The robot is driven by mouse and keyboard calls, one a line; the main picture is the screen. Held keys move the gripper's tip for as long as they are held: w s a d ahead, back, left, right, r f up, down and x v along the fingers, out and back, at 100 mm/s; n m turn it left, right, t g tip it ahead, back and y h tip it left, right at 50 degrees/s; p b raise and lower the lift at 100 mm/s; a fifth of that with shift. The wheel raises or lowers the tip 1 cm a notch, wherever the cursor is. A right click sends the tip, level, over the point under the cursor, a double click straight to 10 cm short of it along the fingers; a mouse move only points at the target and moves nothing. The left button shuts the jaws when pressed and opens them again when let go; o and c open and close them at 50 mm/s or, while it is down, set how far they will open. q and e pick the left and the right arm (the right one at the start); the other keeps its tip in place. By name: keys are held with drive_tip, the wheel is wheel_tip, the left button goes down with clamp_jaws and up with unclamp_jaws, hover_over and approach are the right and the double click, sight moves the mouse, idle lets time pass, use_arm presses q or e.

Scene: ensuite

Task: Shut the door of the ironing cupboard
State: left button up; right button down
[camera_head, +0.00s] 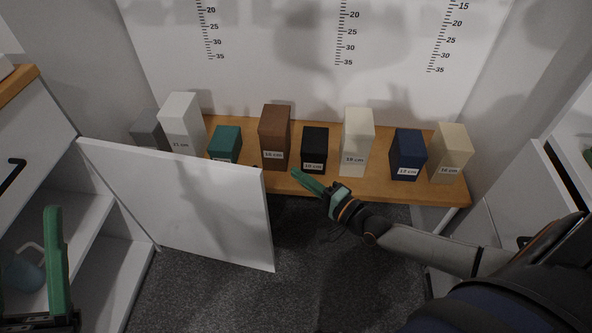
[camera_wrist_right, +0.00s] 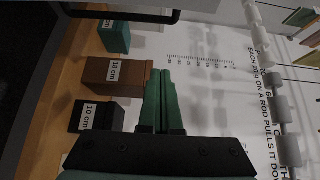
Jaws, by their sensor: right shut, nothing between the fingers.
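The white cupboard door (camera_head: 190,205) stands open in the head view, swung out from the white cupboard (camera_head: 95,255) with shelves at the left. Its free edge is near the middle of the view. My right gripper (camera_head: 305,182) is to the right of that free edge, apart from it, in front of the wooden shelf. Its green fingers are shut and empty, and they also show in the right wrist view (camera_wrist_right: 160,95). My left gripper (camera_head: 54,255) is at the lower left, in front of the cupboard's open shelves. One green finger shows clearly; its opening is unclear.
A wooden shelf (camera_head: 390,188) at the back carries several labelled blocks, including a brown block (camera_head: 275,135) and a black block (camera_head: 314,148). A blue-grey mug (camera_head: 22,270) is in the cupboard. Grey carpet (camera_head: 300,270) is clear right of the door.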

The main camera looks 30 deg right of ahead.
drive_tip(key=w+a, duration=0.5)
drive_tip(key=a, duration=0.1)
drive_tip(key=shift+w+b, duration=0.3)
drive_tip(key=shift+b, duration=0.1)
idle(0.3)
